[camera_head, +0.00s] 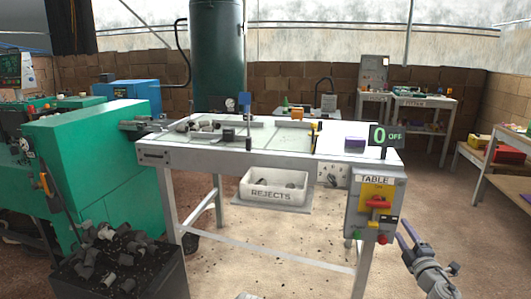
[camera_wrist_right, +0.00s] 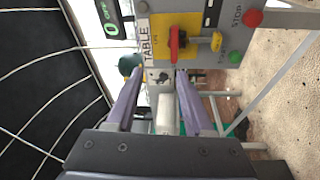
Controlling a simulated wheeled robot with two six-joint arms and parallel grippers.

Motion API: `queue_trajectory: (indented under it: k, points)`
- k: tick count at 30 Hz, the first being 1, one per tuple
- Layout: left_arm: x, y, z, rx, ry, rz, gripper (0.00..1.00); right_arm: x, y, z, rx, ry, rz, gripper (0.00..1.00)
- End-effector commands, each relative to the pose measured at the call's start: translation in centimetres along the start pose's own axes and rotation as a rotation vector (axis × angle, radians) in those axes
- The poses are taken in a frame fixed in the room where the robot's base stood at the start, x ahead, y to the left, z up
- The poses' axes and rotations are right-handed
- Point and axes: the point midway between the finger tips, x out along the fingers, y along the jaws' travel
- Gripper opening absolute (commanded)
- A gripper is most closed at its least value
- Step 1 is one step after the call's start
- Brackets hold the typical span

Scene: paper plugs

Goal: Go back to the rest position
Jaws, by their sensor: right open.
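My right gripper (camera_head: 403,231) is at the lower right in the head view, open and empty, to the right of the control box marked TABLE (camera_head: 365,226). In the right wrist view my right gripper (camera_wrist_right: 161,73) has its two purple fingers apart with nothing between them. The box's yellow panel with a red handle (camera_wrist_right: 175,44) is beyond the fingertips there, apart from them. My left gripper is in neither view.
The white worktable (camera_head: 270,150) bears several grey plugs at its left and a purple block (camera_head: 355,144). A green display (camera_head: 386,136) reads 0 OFF. The REJECTS bin (camera_head: 273,187) sits below. A dark crate (camera_head: 150,277) holds grey plugs. Floor at right is clear.

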Motion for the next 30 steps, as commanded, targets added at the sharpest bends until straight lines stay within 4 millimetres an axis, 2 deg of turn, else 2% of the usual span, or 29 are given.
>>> queue_trajectory:
  k: [5,8,11,16,20,21,24,27,30]
  points:
    - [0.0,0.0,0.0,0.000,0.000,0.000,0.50,1.1,-0.1,-1.1,0.118,-0.114,0.031,0.53]
    - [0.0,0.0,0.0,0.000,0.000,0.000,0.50,1.6,-0.8,-1.9,0.215,-0.204,0.034,0.53]
    - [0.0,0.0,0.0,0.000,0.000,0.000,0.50,1.6,-2.7,-3.3,0.346,-0.323,0.005,0.53]
    - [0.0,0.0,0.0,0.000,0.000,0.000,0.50,-0.2,-9.0,-7.2,0.584,-0.557,-0.152,0.53]
    - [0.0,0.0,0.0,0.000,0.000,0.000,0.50,-3.6,-15.0,-12.1,0.725,-0.726,-0.359,0.53]
    - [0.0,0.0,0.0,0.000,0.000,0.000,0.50,-5.1,-16.8,-13.8,0.757,-0.776,-0.435,0.53]
    - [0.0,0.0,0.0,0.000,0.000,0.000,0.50,-9.2,-20.6,-18.2,0.805,-0.885,-0.629,0.53]
    - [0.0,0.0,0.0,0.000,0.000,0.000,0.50,-13.2,-23.1,-22.0,0.817,-0.970,-0.803,0.53]
    - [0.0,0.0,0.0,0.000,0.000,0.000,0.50,-16.9,-24.7,-25.1,0.807,-1.030,-0.952,0.53]
